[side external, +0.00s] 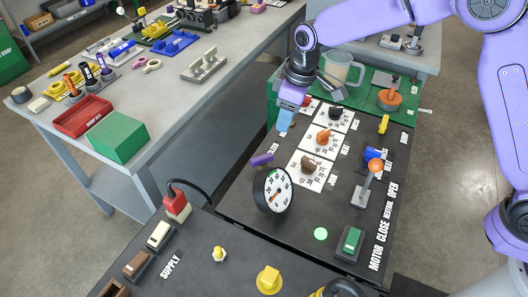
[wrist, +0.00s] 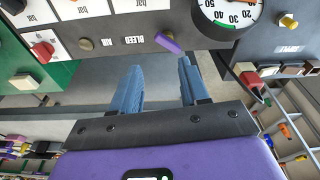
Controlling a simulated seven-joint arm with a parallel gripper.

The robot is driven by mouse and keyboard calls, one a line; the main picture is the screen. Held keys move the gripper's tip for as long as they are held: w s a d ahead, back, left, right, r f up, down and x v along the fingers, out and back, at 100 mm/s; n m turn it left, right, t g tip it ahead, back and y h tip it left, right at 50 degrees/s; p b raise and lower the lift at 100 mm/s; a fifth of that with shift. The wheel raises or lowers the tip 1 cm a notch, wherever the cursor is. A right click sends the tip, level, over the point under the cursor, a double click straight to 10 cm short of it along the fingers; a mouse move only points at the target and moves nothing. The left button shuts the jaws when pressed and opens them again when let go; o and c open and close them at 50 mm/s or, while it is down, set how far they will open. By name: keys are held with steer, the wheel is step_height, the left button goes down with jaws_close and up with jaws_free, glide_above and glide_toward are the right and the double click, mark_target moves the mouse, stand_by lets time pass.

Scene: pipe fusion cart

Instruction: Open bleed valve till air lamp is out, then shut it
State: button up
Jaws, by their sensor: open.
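The bleed valve's purple lever (wrist: 167,43) is on the dark panel beside the BLEED label in the wrist view. It also shows left of the label cards in the side view (side external: 262,160). A small round brownish lamp (wrist: 86,44) sits by the AIR label in the wrist view; it looks dull, but I cannot be sure whether it is lit. In the side view the lamp is hidden or too small to tell. My gripper (wrist: 160,68) is open and empty, its blue fingers pointing toward the lever, which is apart from them. My gripper (side external: 285,122) is above the panel's left edge in the side view.
A round gauge (side external: 272,190) stands close to the lever. Several selector knobs on white cards (side external: 314,170), an orange-topped motor lever (side external: 375,166) and a lit green lamp (side external: 320,234) share the panel. A grey workbench (side external: 215,85) with tools stands to the left.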

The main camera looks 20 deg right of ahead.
steer(key=w+d+n+g+y, duration=0.1)
steer(key=w+n, duration=0.1)
steer(key=n, duration=0.2)
steer(key=n+y, duration=0.2)
steer(key=n, duration=0.3)
glide_toward(262, 157)
steer(key=shift+g, duration=0.4)
steer(key=x, duration=0.8)
steer(key=shift+w+a+f, duration=0.1)
steer(key=shift+w+f, duration=0.15)
steer(key=shift+w, duration=0.05)
jaws_close()
